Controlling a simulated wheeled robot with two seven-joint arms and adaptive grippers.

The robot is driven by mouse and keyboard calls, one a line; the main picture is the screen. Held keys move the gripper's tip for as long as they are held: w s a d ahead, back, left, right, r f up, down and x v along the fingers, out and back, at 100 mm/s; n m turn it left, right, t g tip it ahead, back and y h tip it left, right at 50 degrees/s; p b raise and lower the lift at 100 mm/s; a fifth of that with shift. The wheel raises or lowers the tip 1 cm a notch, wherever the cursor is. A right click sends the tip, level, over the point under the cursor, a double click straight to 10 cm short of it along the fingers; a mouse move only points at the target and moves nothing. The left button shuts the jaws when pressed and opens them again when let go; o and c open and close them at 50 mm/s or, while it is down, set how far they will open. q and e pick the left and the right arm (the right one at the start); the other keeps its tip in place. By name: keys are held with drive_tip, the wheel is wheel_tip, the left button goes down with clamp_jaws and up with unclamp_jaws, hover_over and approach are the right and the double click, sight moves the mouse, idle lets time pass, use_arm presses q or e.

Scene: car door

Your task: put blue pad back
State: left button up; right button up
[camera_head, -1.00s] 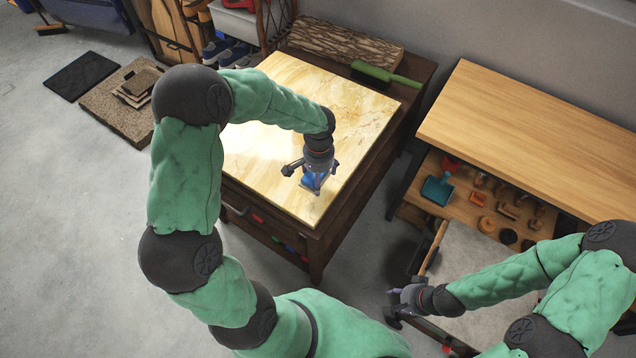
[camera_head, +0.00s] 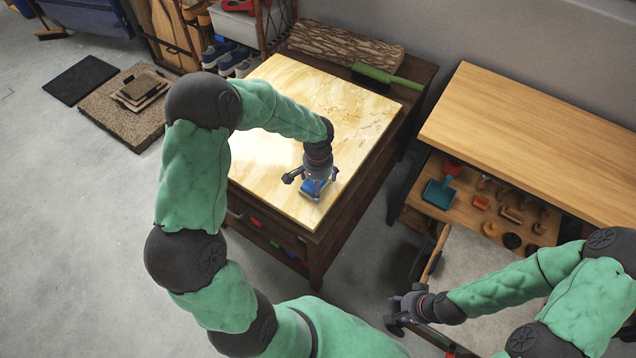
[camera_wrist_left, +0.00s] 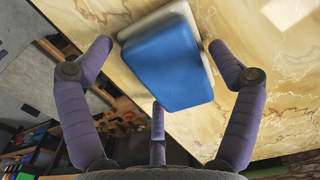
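The blue pad (camera_wrist_left: 168,62) with a pale backing lies on the cream marbled tabletop (camera_wrist_left: 270,100) in the left wrist view. In the head view the pad (camera_head: 313,188) shows near the tabletop's front corner, partly hidden by my left gripper (camera_head: 312,180). My left gripper (camera_wrist_left: 160,55) is open, with one finger on each side of the pad and a third at its near edge. I cannot tell whether the fingers touch it. My right gripper (camera_head: 395,312) is open and looks empty, low beside the wooden bench.
Much of the marbled top (camera_head: 350,110) is clear.

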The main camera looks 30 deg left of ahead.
use_arm(q)
drive_tip(key=shift+r, duration=0.15)
wheel_tip(320, 180, up, 12)
drive_tip(key=p, duration=0.5)
idle(0.4)
